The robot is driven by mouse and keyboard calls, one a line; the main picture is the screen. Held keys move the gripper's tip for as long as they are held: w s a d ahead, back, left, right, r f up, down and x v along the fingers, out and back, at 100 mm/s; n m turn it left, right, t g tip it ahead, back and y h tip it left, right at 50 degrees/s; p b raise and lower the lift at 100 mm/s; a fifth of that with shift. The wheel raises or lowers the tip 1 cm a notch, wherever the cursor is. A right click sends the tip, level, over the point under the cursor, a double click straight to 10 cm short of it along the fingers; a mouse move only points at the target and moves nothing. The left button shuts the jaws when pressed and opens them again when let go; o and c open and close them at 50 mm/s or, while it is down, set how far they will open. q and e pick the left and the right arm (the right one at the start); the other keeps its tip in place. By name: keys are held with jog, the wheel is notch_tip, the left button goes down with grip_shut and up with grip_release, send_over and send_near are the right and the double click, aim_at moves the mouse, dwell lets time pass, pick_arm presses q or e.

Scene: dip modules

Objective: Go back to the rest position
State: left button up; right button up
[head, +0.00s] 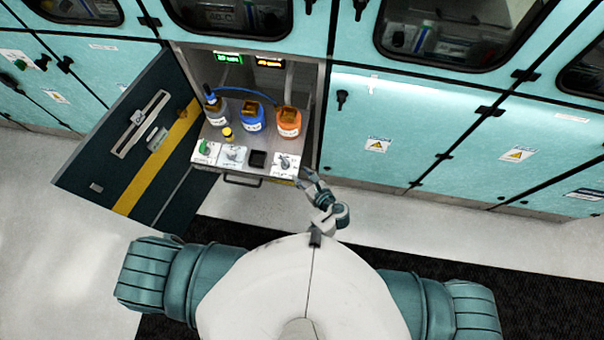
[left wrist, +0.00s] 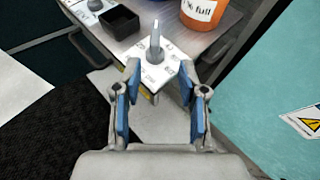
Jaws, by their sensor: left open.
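My left gripper (head: 306,176) is at the front right corner of the open cabinet's shelf in the head view. In the left wrist view its two blue-padded fingers (left wrist: 158,88) are apart, with nothing held. A white plate with a grey dial knob (left wrist: 155,43) lies just beyond the fingertips, seen between them. The same knob plate (head: 286,162) is at the right end of the shelf front in the head view. I cannot tell whether a finger touches the plate. My right gripper is not in view.
The shelf holds an orange bottle (head: 289,123), a blue bottle (head: 252,117), a third bottle (head: 215,112) and a small yellow-capped one (head: 227,135). A black square holder (left wrist: 118,20) sits left of the knob. The dark cabinet door (head: 135,140) stands open leftward. Closed teal cabinets line the right.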

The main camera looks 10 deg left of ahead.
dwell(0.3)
pick_arm(q)
jog(key=s+a+f+n+g+h, duration=0.3)
jog(key=s+f, duration=0.4)
jog(key=f, duration=0.6)
jog(key=s+a+f+n+g+h, duration=0.2)
jog(key=s+a+f+n+g, duration=0.15)
jog(key=s+f, duration=0.7)
jog(key=s+a+f+n+h, duration=0.1)
jog(key=s+a+f+n, duration=0.3)
jog(key=s+n, duration=0.2)
jog(key=s+a+f+n+g+h, duration=0.1)
jog(key=s+a+f+n, duration=0.3)
jog(key=s+f+n, duration=0.1)
jog(key=s+a+f+n+g+h, duration=0.1)
jog(key=s+a+f+n+h, duration=0.1)
jog(key=s+a+f+n, duration=0.2)
jog(key=s+n, duration=0.3)
jog(key=s, duration=0.1)
jog(key=shift+s+f, duration=0.25)
jog(key=shift+s, duration=0.15)
jog(key=shift+n, duration=0.25)
jog(key=shift+o, duration=0.2)
